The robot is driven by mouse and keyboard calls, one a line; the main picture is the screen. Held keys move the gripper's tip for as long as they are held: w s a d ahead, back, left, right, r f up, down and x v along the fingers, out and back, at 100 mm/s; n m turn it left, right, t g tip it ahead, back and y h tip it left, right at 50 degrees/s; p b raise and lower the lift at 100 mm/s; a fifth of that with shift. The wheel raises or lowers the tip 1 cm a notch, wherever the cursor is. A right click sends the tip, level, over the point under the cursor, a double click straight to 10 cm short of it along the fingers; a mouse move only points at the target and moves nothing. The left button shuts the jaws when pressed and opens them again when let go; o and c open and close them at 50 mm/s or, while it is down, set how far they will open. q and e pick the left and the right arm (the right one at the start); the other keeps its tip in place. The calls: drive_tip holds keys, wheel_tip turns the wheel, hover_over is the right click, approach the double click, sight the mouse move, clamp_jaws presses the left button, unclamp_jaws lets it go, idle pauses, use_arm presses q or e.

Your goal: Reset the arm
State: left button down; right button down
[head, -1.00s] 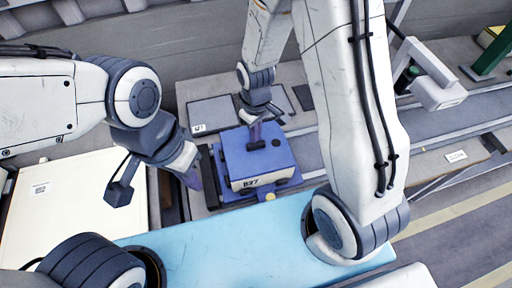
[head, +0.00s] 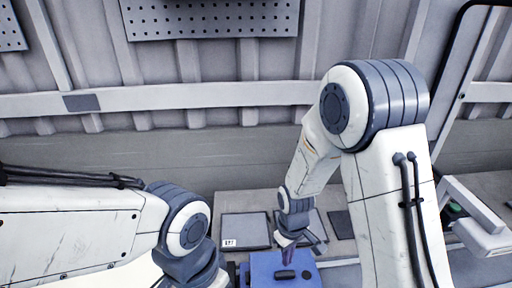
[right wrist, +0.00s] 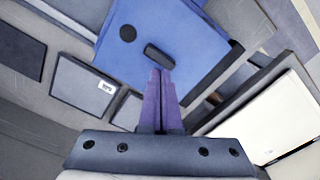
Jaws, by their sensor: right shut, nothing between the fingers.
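A blue box (head: 262,272) with a dark raised handle on top shows at the bottom of the head view, cut off by the frame edge. It also shows in the right wrist view (right wrist: 195,40), with a dark handle (right wrist: 159,56) and a round dark spot on its top. My right gripper (head: 288,258) points down just above the box; its purple fingers (right wrist: 160,78) are together and empty, their tips close to the handle. I cannot tell whether they touch it. My left arm shows at the lower left, but its fingers are out of view.
Flat grey panels (head: 246,231) lie behind the box on the grey bench; one has a white label. A cream surface (right wrist: 275,120) lies to the right in the right wrist view. A ribbed wall (head: 215,65) with a perforated board (head: 210,18) rises behind.

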drive_tip(key=s+a+r+b, duration=0.3)
drive_tip(key=s+r, duration=0.2)
drive_tip(key=s, duration=0.4)
drive_tip(key=s+a+r+n+y+b, duration=0.1)
drive_tip(key=s+a+r, duration=0.3)
drive_tip(key=s, duration=0.5)
drive_tip(key=shift+a+r+b, duration=0.2)
drive_tip(key=shift+r+b, duration=0.5)
drive_tip(key=shift+b, duration=0.2)
drive_tip(key=shift+a, duration=0.1)
